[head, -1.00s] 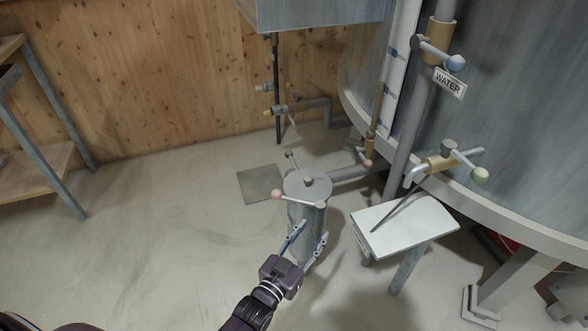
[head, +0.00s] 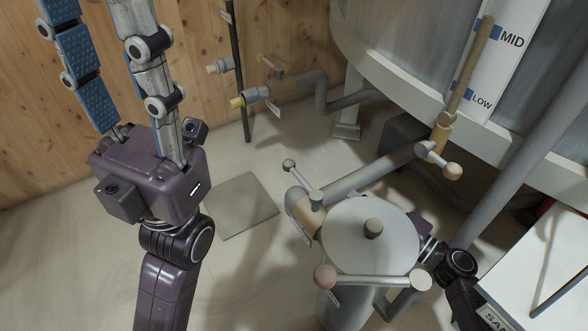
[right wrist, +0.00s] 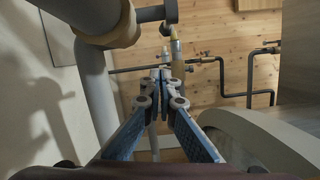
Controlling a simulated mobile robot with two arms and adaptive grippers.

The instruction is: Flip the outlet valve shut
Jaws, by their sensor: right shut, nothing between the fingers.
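The valve I take for the outlet valve (head: 303,217) is a brass body on the grey pipe behind the round-lidded drum. Its grey lever (head: 302,182) has a ball end and lies crosswise to the pipe. A brass collar on a grey pipe (right wrist: 122,25) shows upper left in the right wrist view. My right gripper (right wrist: 162,76) is shut and empty there, its tips near this pipework; contact cannot be told. My left gripper (head: 112,65) is raised at upper left, fingers apart, tips out of frame.
The drum (head: 352,235) carries a pink-balled lever (head: 370,280) in front. A wooden-balled valve (head: 437,156) sits by the tank's level gauge. Wall valves (head: 250,96) stand behind. A white-topped stand (head: 545,265) is at right. The floor left of the drum is open.

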